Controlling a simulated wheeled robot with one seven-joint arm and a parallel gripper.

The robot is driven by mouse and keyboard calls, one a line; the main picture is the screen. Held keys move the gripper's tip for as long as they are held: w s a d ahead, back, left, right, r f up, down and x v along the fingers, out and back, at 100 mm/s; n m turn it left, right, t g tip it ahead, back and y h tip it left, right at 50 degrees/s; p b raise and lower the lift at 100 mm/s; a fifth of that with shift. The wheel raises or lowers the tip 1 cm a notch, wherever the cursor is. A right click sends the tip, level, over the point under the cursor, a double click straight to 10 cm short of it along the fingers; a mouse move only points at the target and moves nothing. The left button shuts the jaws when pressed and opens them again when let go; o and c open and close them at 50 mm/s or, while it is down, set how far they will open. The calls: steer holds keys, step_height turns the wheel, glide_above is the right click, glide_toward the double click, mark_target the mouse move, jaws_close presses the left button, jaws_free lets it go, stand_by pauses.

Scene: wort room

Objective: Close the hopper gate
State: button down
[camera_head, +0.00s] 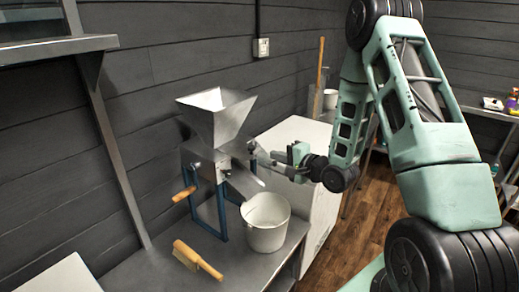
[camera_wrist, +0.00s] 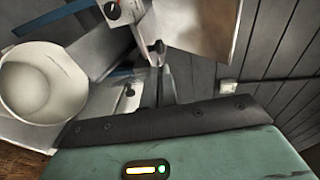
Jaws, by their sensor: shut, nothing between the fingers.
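A grey metal mill with a flared hopper (camera_head: 217,115) stands on a bench in the head view; the hopper also shows at the top of the wrist view (camera_wrist: 205,25). A metal tab (camera_wrist: 152,42) juts out below the hopper in the wrist view; it looks like the gate, but I cannot tell how far open it is. My gripper (camera_head: 256,160) is shut and empty at the right side of the mill, below the hopper. In the wrist view its fingertips (camera_wrist: 160,72) are close to the tab; I cannot tell if they touch it.
A white bucket (camera_head: 266,222) stands below the mill's chute, close under my gripper. A wood-handled brush (camera_head: 196,260) lies on the bench in front. A white cabinet (camera_head: 300,150) stands to the right, and a dark plank wall (camera_head: 150,60) is behind.

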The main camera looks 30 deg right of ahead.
mark_target(254, 149)
steer(key=p+x, duration=0.2)
steer(key=x, duration=0.6)
steer(key=x, duration=0.1)
steer(key=b+x, duration=0.1)
steer(key=x, duration=0.1)
steer(key=a+x, duration=0.1)
steer(key=shift+w+r, duration=0.3)
steer(key=shift+w, duration=0.05)
steer(key=shift+w+r, duration=0.1)
steer(key=shift+r, duration=0.1)
steer(key=shift+a, duration=0.1)
